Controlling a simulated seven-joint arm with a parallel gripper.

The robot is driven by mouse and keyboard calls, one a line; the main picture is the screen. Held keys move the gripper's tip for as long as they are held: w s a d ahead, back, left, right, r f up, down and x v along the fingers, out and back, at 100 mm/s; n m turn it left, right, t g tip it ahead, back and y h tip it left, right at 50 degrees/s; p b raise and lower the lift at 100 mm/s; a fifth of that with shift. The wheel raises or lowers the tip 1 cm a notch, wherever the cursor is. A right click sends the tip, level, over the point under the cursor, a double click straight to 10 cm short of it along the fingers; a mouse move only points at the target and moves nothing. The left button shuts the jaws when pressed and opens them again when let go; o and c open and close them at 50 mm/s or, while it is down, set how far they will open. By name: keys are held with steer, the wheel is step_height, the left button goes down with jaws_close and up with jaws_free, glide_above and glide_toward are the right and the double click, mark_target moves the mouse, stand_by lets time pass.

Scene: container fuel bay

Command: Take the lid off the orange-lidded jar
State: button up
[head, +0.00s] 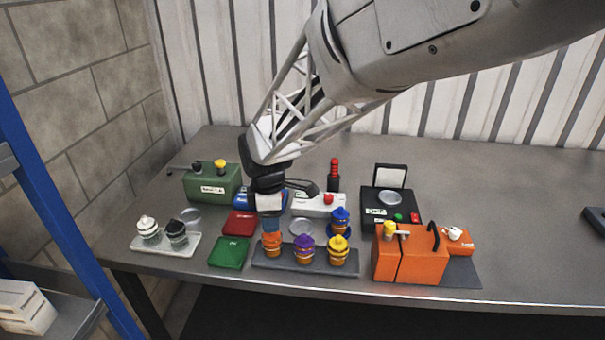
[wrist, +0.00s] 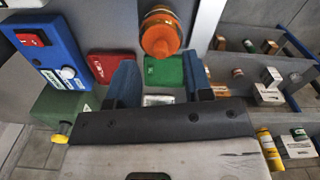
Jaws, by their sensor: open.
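The orange-lidded jar (head: 272,245) stands upright at the left end of a dark grey tray (head: 262,266), its orange lid on. It also shows in the wrist view (wrist: 160,32), just beyond the fingertips. I cannot tell whether a finger touches the lid. A purple-lidded jar (head: 303,249) and a yellow-lidded jar (head: 339,250) stand to the right on the same tray.
A blue-lidded jar (head: 340,220) stands behind the yellow one. A green box (head: 229,252) and red box (head: 241,224) lie left. A white tray (head: 168,243) holds a white-topped and a black-topped jar. An orange case (head: 398,262) stands right. The table's right side is mostly clear.

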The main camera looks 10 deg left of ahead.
steer(key=shift+f, duration=1.45)
jaws_close()
